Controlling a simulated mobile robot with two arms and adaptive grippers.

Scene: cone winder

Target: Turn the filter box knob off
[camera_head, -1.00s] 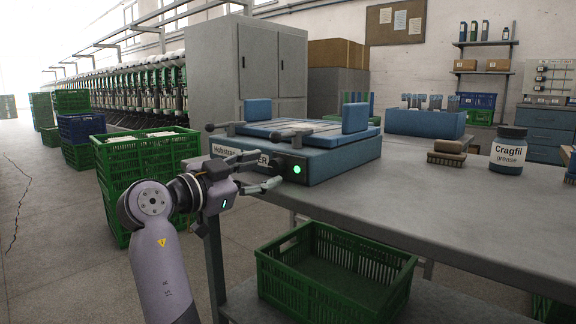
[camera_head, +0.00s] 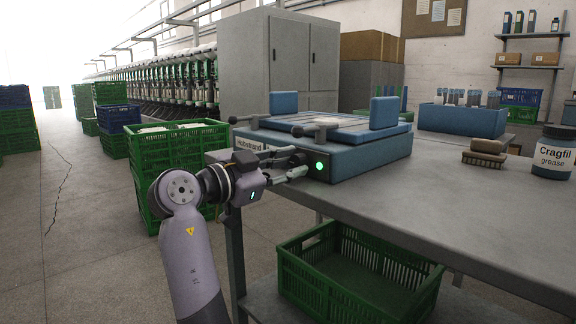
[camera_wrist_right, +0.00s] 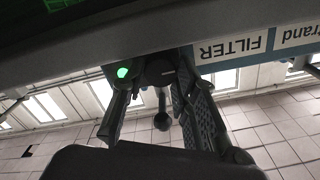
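In the right wrist view the FILTER label (camera_wrist_right: 228,48) appears upside down, and the green lamp (camera_wrist_right: 122,72) is lit. The dark knob (camera_wrist_right: 157,72) sits beside the lamp on the panel, between my fingers; in the head view my fingers largely hide it. My right gripper (camera_head: 292,166) is open at the panel, fingers either side of the knob. I cannot tell whether they touch it. My left gripper is not in view.
The grey table (camera_head: 440,210) has brushes (camera_head: 485,152) and a grease jar (camera_head: 554,153) to the right. A green crate (camera_head: 355,280) is below the tabletop. Stacked green crates (camera_head: 180,165) stand left of the table. Black ball-ended levers (camera_head: 297,132) stick out above the panel.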

